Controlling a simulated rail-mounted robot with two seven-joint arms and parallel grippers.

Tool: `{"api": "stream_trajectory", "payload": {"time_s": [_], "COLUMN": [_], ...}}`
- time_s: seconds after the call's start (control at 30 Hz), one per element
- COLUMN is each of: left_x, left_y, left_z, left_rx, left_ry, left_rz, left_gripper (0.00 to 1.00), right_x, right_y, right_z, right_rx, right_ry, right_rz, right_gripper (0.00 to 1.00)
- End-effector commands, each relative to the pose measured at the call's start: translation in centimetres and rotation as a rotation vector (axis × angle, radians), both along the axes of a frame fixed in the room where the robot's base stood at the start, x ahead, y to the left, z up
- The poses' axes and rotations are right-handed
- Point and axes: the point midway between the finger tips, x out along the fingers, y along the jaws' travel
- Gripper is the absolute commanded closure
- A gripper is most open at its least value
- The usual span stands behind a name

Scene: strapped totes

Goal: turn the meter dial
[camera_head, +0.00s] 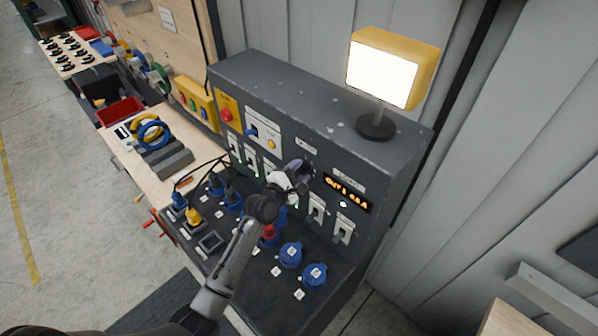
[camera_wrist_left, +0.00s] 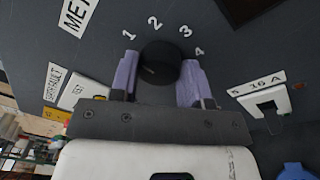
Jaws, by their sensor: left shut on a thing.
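The meter dial (camera_wrist_left: 160,60) is a round black knob on the dark panel face, with the numbers 1 to 4 printed in an arc above it. A short light mark shows on the knob; I cannot tell surely which number it points to. My left gripper (camera_wrist_left: 158,76) has its two purple fingers on either side of the dial, shut on it. In the head view my left gripper (camera_head: 301,169) is at the panel's upright face, left of the orange display (camera_head: 347,194), and hides the dial. My right gripper is not in view.
White breaker switches (camera_head: 317,207) line the panel below the display. Blue sockets (camera_head: 291,254) and plugs with cables cover the sloping front. A yellow lamp (camera_head: 392,68) stands on top of the dark console. A wooden bench (camera_head: 128,152) with coiled rings is at left.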

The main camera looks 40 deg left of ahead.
Motion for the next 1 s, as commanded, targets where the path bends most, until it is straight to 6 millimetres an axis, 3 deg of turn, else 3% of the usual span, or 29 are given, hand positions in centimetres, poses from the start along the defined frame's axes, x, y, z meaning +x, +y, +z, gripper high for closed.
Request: {"api": "stream_trajectory", "payload": {"time_s": [0.27, 1.0], "left_x": [0.0, 0.0], "left_y": [0.0, 0.1], "left_z": [-0.1, -0.3], "left_rx": [0.159, 0.858], "left_ry": [-0.013, -0.063], "left_rz": [0.000, -0.001], "left_gripper": [0.81, 0.81], "right_x": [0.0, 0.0], "right_y": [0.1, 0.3], "right_z": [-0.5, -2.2], "right_rx": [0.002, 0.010], "right_ry": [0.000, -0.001], "right_rz": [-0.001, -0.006], "right_gripper": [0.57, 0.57]}}
